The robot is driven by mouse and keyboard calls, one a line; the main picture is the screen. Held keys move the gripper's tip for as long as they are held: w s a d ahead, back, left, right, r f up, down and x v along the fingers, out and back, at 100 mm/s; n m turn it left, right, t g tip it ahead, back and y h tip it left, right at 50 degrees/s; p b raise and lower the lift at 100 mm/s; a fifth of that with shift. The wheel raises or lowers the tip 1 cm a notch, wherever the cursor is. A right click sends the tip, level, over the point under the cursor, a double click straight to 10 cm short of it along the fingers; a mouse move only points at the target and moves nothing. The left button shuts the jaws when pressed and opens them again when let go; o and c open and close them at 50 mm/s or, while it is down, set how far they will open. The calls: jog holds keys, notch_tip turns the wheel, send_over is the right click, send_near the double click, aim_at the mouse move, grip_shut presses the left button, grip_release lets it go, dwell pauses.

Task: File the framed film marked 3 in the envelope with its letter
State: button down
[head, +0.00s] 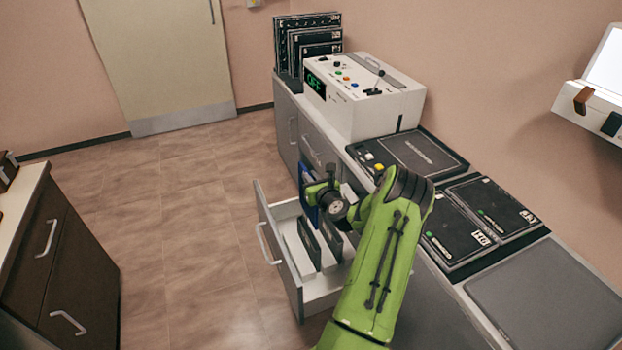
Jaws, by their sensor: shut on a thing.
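My green gripper (320,196) is over the open drawer (272,236), at its far part. It is shut on a flat, upright blue panel (304,181), which looks like the framed film. The gripper covers part of it, and no number can be read on it. Its lower edge is down at the drawer, and how deep it sits cannot be told. Dark upright envelopes or dividers (309,244) stand in the drawer nearer to me. Their letters cannot be read from here, and my arm hides the drawer's right side.
The counter above the drawer bears a white control box (362,98) showing OFF, a dark panel (415,153) and flat black cassettes (493,206). Several black cassettes (310,42) stand at the back. A dark cabinet (62,262) is at left. Open floor lies between.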

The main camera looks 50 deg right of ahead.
jog(key=b, duration=0.6)
send_over(311, 213)
jog(key=d, duration=0.1)
jog(key=shift+f, duration=3.7)
jog(key=shift+w, duration=0.4)
jog(key=shift+r, duration=0.1)
jog(key=shift+f+b, duration=2.7)
jog(key=shift+f, duration=1.15)
notch_tip(311, 213, down, 8)
jog(key=shift+r, duration=0.25)
jog(key=c, duration=1.1)
grip_release()
jog(key=shift+o, duration=0.2)
